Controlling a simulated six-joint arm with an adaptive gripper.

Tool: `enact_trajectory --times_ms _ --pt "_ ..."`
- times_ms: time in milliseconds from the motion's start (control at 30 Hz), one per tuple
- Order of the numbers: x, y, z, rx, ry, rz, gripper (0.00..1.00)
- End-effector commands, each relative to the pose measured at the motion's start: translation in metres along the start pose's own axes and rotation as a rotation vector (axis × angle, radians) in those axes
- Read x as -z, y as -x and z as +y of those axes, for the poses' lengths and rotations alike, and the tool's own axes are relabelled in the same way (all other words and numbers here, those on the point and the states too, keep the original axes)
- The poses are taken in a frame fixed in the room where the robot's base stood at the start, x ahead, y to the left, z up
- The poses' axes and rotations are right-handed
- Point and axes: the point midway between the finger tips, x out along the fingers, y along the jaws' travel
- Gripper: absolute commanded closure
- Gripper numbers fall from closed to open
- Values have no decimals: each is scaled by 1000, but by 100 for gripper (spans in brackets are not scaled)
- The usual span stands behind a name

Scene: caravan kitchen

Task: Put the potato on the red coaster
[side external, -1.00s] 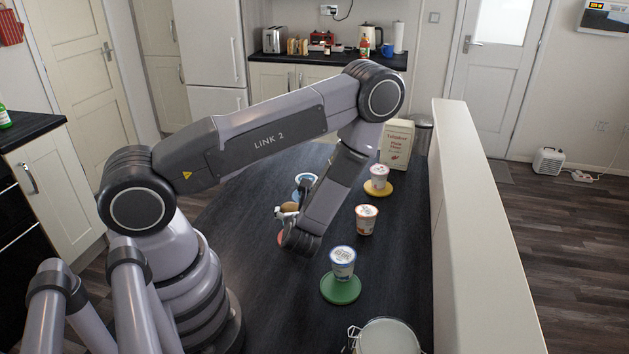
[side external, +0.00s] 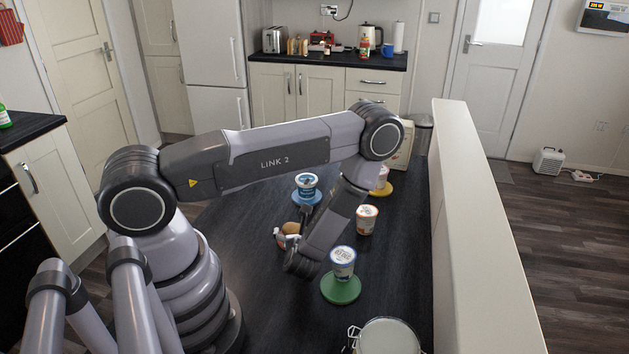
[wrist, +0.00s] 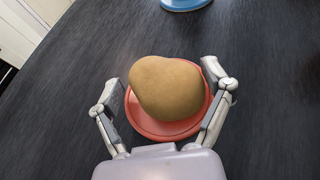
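The brown potato (wrist: 168,88) sits over the red coaster (wrist: 165,131) in the wrist view and appears to rest on it, covering most of its middle. My gripper (wrist: 166,90) is open, with one finger on each side of the potato and a visible gap on both sides. The fingertips are near the coaster's left and right edges. In the side external view the potato (side external: 289,229) shows low beside my gripper (side external: 293,226), near the tabletop. The coaster is hidden there behind my gripper and wrist.
A tub (side external: 306,180) stands on a blue coaster (side external: 296,197) beyond the potato. A tub (side external: 343,258) on a green coaster (side external: 340,291) is close to my wrist. Another tub (side external: 366,219) stands to the right. A pale low wall (side external: 470,220) bounds the dark table's right side.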

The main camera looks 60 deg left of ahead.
Motion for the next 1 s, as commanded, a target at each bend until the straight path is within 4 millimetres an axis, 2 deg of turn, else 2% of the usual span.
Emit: enact_trajectory --times_ms 367,467,567,800,1000 --pt "-1 0 0 0 0 0 10" --pt "-2 6 -1 4 -2 1 10" --pt "-2 20 -2 7 -4 1 10" --pt "-2 70 -2 9 -3 0 10" --pt "-2 103 -2 7 0 -1 10"
